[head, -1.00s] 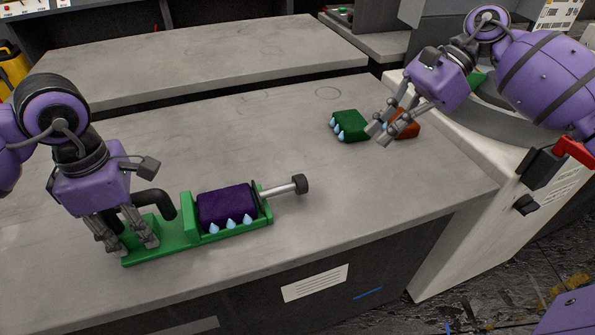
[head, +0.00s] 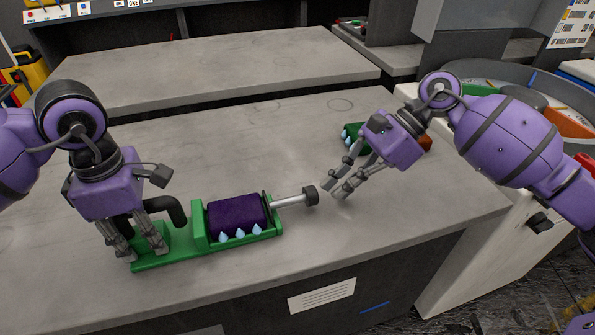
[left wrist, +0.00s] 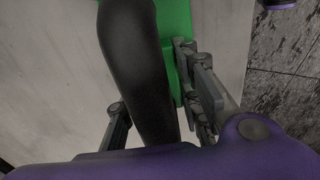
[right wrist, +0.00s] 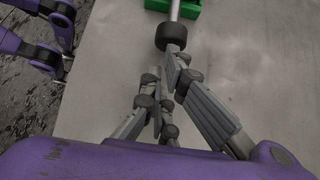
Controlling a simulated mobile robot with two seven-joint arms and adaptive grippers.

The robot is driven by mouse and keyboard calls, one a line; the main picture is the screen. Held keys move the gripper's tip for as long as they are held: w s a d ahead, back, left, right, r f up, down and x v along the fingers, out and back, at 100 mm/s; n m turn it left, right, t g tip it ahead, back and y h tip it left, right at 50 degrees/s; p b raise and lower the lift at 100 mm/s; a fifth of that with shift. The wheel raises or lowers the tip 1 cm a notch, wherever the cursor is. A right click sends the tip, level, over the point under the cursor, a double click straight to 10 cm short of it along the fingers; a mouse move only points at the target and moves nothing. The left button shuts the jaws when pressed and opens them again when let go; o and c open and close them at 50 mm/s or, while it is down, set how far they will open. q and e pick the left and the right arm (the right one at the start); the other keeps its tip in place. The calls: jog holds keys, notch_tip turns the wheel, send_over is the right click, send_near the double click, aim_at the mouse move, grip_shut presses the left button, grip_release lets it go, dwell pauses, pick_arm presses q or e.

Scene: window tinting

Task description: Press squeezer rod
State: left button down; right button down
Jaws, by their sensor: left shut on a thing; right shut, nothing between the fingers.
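The green squeezer (head: 200,256) lies on the grey table in the head view. A dark purple cloth roll with light blue drops (head: 238,215) sits in its cradle. The metal rod (head: 290,201) sticks out to the right and ends in a black knob (head: 311,195). My left gripper (head: 143,253) is shut on the squeezer's black handle (head: 172,208), also seen in the left wrist view (left wrist: 135,60). My right gripper (head: 337,190) is shut and empty, just right of the knob. In the right wrist view the knob (right wrist: 171,36) is just beyond the fingertips; contact is unclear.
A green folded cloth with drops (head: 352,135) and an orange item (head: 427,143) lie behind my right gripper, partly hidden. A white cabinet (head: 470,255) with a round tray on top stands at the right.

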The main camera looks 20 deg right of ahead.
aim_at(317, 197)
jog(key=shift+a, duration=0.25)
jog(key=shift+s+a, duration=0.1)
jog(key=shift+a, duration=1.75)
jog(key=shift+d, duration=0.35)
jog(key=d, duration=0.2)
jog(key=d+r, duration=0.1)
jog(key=d, duration=0.1)
jog(key=shift+d+r, duration=0.15)
jog(key=shift+d, duration=0.05)
jog(key=v, duration=0.8)
jog(key=shift+d+r, duration=0.15)
jog(key=shift+r, duration=0.15)
